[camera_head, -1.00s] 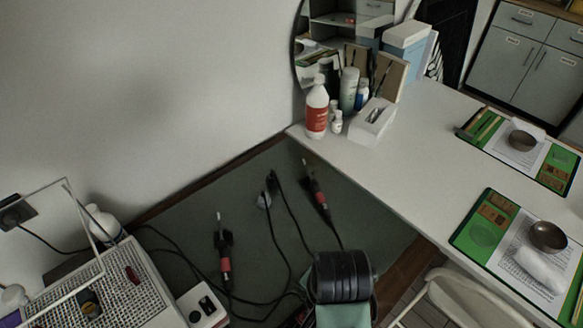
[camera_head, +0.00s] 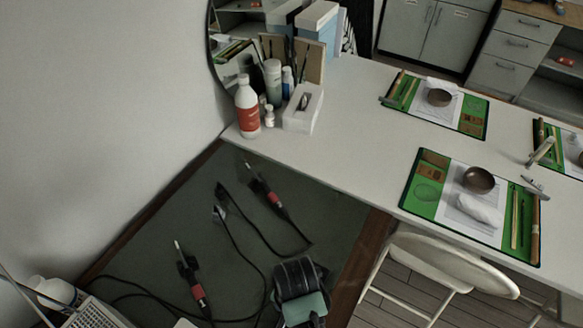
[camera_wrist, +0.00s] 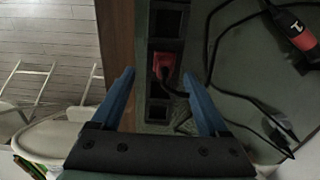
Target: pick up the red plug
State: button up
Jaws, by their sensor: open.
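The red plug (camera_wrist: 163,67) shows in the wrist view, seated in a black power strip (camera_wrist: 168,22), with a dark cord leaving its lower right. My gripper (camera_wrist: 159,73) is open, with one blue finger on each side of the plug in the picture. I see no contact, and the gap in depth is hard to tell. In the head view, my dark arm end (camera_head: 297,280) is over the green mat, and neither the fingers nor the red plug can be made out.
Two soldering irons (camera_head: 190,272) (camera_head: 264,187) and loose black cables lie on the green mat (camera_head: 180,215). A white chair (camera_head: 455,262) stands to the right. The white table (camera_head: 350,140) carries bottles, a tissue box (camera_head: 302,108) and green place mats.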

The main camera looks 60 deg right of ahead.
jog(key=f, duration=0.4)
jog(key=shift+w+f, duration=0.2)
jog(key=shift+w, duration=0.1)
grip_shut()
